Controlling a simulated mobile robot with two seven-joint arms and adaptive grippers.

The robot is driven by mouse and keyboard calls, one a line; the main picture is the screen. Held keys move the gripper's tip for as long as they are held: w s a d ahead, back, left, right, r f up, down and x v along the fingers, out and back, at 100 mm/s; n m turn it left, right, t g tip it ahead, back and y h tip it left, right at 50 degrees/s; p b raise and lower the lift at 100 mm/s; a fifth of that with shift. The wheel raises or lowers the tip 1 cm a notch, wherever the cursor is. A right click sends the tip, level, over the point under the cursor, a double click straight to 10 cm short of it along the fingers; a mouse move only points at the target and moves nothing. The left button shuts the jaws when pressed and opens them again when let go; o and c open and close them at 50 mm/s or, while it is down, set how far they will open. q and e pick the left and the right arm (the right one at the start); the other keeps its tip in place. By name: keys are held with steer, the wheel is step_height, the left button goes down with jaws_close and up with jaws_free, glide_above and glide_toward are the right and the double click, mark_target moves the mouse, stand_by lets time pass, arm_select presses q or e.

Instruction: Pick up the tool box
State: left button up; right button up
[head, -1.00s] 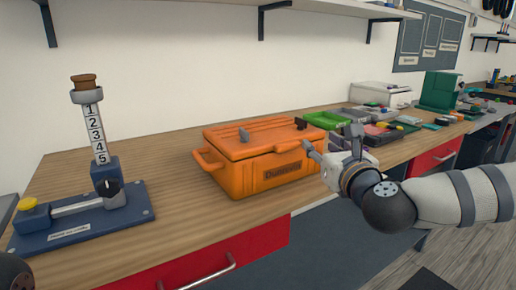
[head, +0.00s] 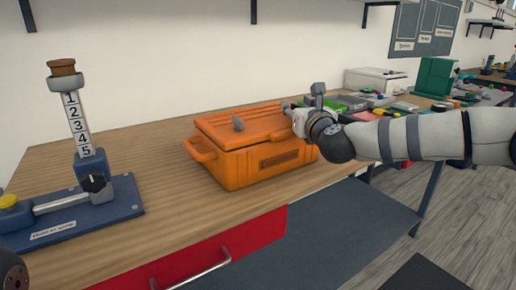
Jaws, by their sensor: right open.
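The orange tool box (head: 250,165) stands upright on the wooden workbench, with its lid down. A loop handle shows on its left end, and a dark label is on its front. My right gripper (head: 296,112) is open at the right end of the box, close to the lid's upper right corner. The gripper and wrist hide that end, so I cannot tell whether the fingers touch it or its handle. My left gripper is not in view; only a dark piece of my left arm shows at the lower left corner.
A blue test stand with a numbered column (head: 82,130) stands on the bench (head: 150,170) left of the box. Green trays (head: 345,103) and small parts lie behind my right wrist. A red drawer (head: 215,250) is below the bench edge. Bare bench lies between stand and box.

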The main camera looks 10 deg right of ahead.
jaws_close()
steer(key=shift+r, duration=0.25)
